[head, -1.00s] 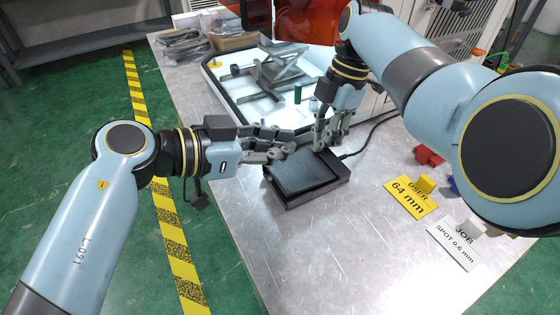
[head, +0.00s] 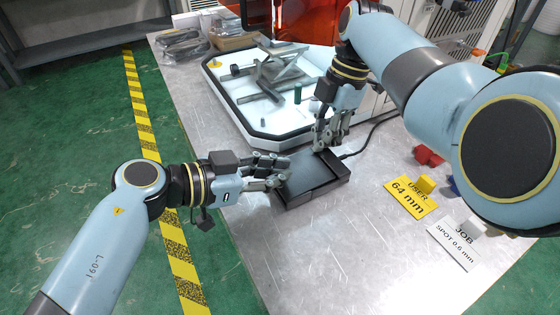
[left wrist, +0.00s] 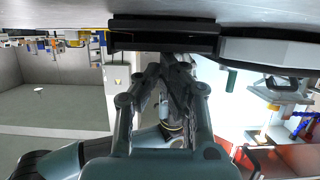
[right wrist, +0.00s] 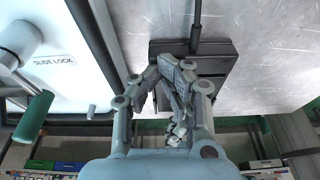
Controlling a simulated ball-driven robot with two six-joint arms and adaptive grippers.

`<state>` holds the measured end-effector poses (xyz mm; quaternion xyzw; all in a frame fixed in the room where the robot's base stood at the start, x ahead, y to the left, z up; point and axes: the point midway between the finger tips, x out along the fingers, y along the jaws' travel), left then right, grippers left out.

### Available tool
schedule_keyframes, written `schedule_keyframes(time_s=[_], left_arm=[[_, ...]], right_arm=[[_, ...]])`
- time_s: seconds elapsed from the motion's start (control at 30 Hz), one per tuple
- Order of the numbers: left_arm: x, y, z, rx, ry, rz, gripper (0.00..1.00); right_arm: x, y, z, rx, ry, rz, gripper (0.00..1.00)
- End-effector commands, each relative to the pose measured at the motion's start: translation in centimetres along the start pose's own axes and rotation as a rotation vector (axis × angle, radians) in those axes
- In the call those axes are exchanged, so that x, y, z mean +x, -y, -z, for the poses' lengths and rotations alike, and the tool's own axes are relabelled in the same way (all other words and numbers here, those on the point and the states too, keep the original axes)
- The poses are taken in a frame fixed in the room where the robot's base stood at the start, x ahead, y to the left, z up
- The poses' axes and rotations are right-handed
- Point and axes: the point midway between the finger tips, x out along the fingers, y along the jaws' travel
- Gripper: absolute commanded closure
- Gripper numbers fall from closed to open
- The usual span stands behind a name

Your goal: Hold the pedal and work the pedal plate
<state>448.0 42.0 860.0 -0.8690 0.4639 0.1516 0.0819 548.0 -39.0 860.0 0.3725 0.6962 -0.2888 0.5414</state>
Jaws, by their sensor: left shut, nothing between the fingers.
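The black pedal (head: 343,183) lies on the metal table, with its flat pedal plate (head: 308,174) on top. My left gripper (head: 286,172) is shut and empty. Its fingertips are at the plate's left edge and cover that corner; I cannot tell whether they touch. The left wrist view shows its fingers together below the dark pedal (left wrist: 165,37). My right gripper (head: 321,147) points down at the pedal's back edge, near the cable. Its fingers look closed together in the right wrist view, in front of the pedal (right wrist: 222,50); contact is unclear.
A black cable (head: 372,137) runs from the pedal's back. A white tray (head: 240,112) with grey metal bars stands behind. A yellow sign (head: 410,203) and a white sign (head: 453,244) stand to the right. The table front is clear.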

Motion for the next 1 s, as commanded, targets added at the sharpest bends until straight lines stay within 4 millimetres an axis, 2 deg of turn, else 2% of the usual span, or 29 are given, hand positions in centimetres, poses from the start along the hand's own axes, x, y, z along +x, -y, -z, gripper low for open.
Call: schedule_keyframes(time_s=[0.33,0.47,0.57,0.6,0.63,0.8,1.0], left_arm=[[-0.1,-0.1,-0.2,-0.001,0.009,-0.002,1.0],[-0.6,-0.1,1.1,0.001,0.005,-0.001,1.0],[-1.4,-0.1,3.0,0.004,0.002,0.001,1.0],[-1.7,-0.1,3.9,0.005,0.001,0.002,1.0],[-2.7,-0.1,3.2,0.004,0.009,0.001,1.0],[-6.7,-0.1,2.6,0.004,0.009,-0.001,1.0],[-10.1,-0.1,2.1,0.004,0.006,0.0,1.0]], right_arm=[[0.3,0.2,0.0,0.001,-0.002,0.005,1.0],[0.3,0.2,0.0,0.001,-0.001,0.005,1.0],[0.3,0.2,0.0,0.001,-0.002,0.005,1.0],[0.3,0.2,0.0,0.001,-0.002,0.005,1.0],[0.3,0.2,0.0,0.001,-0.002,0.005,1.0],[0.3,0.2,0.0,0.002,-0.001,0.005,1.0],[0.3,0.2,0.0,0.001,-0.002,0.005,1.0]])
